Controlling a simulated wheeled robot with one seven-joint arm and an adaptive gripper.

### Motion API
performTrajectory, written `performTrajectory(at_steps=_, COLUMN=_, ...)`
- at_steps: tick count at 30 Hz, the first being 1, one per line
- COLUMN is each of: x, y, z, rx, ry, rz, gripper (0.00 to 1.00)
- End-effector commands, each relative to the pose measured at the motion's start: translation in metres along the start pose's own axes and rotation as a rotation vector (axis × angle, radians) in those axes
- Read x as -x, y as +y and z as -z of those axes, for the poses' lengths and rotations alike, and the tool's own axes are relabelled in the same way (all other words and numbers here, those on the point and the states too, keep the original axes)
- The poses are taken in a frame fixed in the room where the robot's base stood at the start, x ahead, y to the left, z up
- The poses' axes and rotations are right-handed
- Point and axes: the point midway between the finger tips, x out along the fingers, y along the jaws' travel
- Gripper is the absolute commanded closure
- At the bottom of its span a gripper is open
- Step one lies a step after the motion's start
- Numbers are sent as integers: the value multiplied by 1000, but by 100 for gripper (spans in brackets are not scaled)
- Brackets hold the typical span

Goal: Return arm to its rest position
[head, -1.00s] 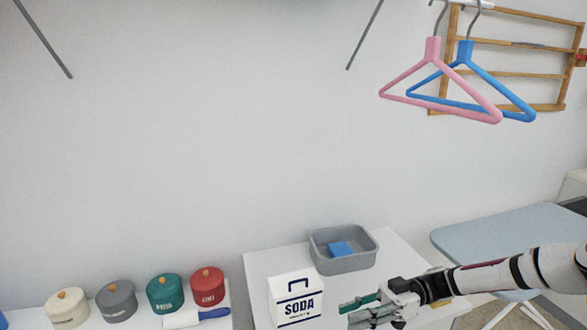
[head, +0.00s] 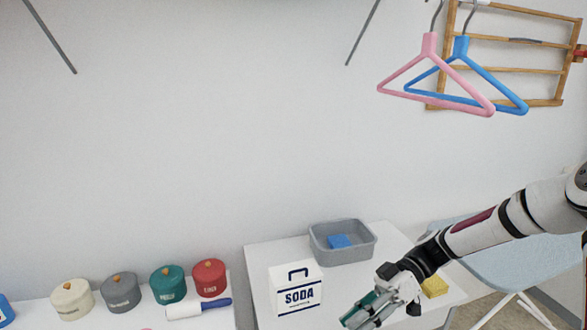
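My gripper (head: 361,317) is at the lower middle-right of the head view, over the front part of the white table (head: 262,262). It points down and to the left, with grey fingers and teal pads. The fingers look parted, and I see nothing held between them. The gripper is to the right of the white soda box (head: 298,290) and appears apart from it. My arm (head: 490,230) reaches in from the right edge.
A grey basin (head: 345,255) with a blue block (head: 339,241) stands behind the box. A yellow sponge (head: 434,286) lies near my wrist. An ironing board (head: 535,265) is at right. Several lidded pots (head: 168,285) and a lint roller (head: 198,308) are at left. Hangers (head: 432,85) hang above.

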Motion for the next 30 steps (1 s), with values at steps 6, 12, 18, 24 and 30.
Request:
performTrajectory(at_steps=6, x=1, y=-31, z=6, rx=-227, ry=-257, rz=-79, gripper=73)
performTrajectory(at_steps=12, x=9, y=-62, z=13, rx=-423, ry=-448, rz=-221, gripper=73)
performTrajectory(at_steps=18, x=18, y=-95, z=24, rx=-593, ry=-580, rz=-418, gripper=73)
performTrajectory(at_steps=24, x=28, y=-131, z=37, rx=-734, ry=-643, rz=-651, gripper=73)
performTrajectory(at_steps=30, x=35, y=-168, z=50, rx=-844, ry=-625, rz=-899, gripper=73)
